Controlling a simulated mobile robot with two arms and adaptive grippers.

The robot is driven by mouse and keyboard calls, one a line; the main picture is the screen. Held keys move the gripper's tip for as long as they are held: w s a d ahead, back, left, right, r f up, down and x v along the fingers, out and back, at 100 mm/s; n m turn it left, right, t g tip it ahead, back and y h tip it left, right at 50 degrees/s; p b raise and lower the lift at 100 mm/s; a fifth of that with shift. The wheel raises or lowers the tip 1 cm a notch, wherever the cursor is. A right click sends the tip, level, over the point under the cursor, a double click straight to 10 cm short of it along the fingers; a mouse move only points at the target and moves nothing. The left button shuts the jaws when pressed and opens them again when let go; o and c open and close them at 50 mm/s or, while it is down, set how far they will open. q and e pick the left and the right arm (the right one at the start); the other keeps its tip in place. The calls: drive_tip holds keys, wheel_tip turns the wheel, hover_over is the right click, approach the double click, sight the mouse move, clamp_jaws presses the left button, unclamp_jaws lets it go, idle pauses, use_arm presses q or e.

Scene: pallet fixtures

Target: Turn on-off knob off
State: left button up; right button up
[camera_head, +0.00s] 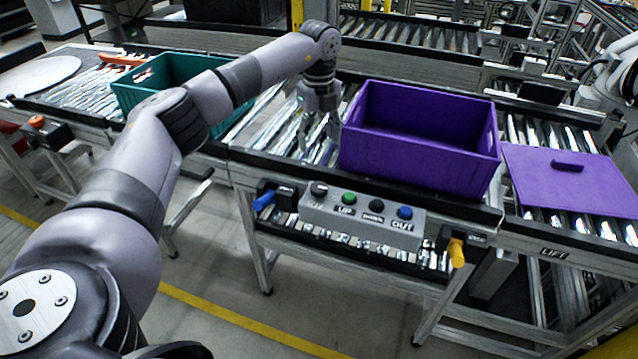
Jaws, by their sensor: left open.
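A grey control box (362,222) is fixed to the front of the roller conveyor. The on-off knob (319,188) is the dark knob at its left end; its exact setting is too small to read. To its right are a green button (349,198), a dark button (376,205) and a blue button (405,212). My left arm reaches in from the left, and its gripper (318,140) points down over the rollers, behind and above the knob, apart from it. It is open and empty. My right gripper is out of view.
A purple crate (415,160) stands on the conveyor right of my gripper, with a purple lid (570,182) beyond it. A teal crate (172,72) sits behind my left arm. A blue-tipped handle (264,200) and a yellow-tipped handle (456,252) flank the control box.

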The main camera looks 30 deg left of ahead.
sight(319, 186)
use_arm(q)
wheel_tip(319, 186, down, 16)
drive_tip(key=p, duration=0.3)
drive_tip(key=shift+r, duration=0.15)
drive_tip(key=c, duration=1.2)
drive_tip(key=shift+o, duration=0.2)
